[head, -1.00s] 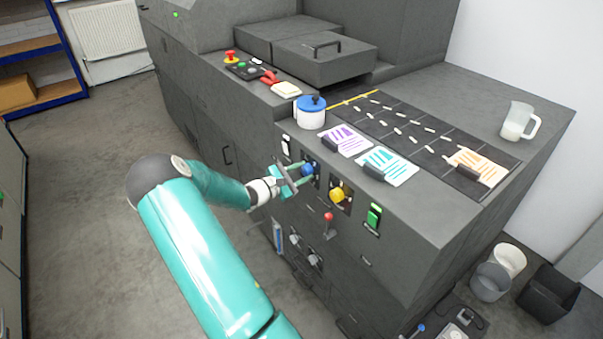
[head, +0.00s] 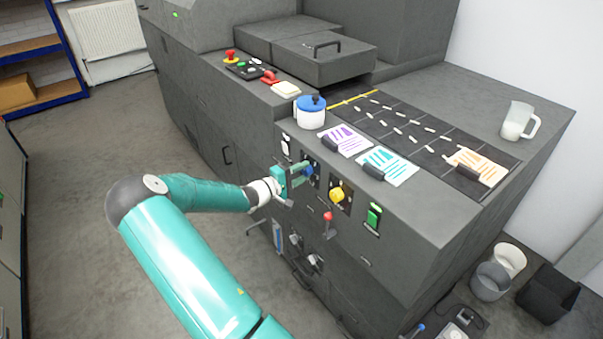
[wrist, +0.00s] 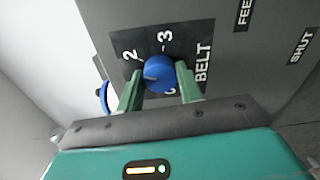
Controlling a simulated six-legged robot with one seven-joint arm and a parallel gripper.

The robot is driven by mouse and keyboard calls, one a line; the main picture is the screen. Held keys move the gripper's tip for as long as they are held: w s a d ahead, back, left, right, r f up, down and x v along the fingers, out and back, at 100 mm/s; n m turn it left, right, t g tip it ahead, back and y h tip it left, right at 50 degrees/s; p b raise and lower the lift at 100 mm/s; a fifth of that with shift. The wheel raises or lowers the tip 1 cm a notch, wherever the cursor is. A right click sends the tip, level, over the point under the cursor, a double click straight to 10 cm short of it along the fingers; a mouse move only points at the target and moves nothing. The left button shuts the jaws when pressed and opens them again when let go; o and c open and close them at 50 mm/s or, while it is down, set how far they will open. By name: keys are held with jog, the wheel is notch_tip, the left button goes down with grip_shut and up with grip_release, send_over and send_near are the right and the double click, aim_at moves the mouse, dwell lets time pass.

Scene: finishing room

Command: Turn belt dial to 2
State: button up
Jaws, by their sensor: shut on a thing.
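The blue belt dial (head: 309,169) is on the front of the grey machine, left of a yellow dial. In the wrist view the blue dial (wrist: 159,73) sits on a black plate marked BELT, with 2 and 3 beside it. A small pale mark shows on the dial's left part, towards the 2 side; I cannot tell whether it lines up exactly with 2. My gripper (head: 303,175) is shut on the dial, its green fingers on either side of the knob in the wrist view (wrist: 159,84). The lowest number is partly hidden.
The yellow dial (head: 337,195), a red-knobbed lever (head: 328,216) and a green switch (head: 374,215) are to the right of my gripper. A white pot with a blue lid (head: 311,112) stands on the ledge above. The floor (head: 80,220) to the left is clear.

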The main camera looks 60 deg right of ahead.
jog(key=shift+m, duration=1.2)
jog(key=o, duration=1)
jog(key=shift+w+a, duration=0.1)
jog(key=v, duration=1.3)
jog(key=shift+a, duration=0.25)
jog(key=shift+w, duration=0.1)
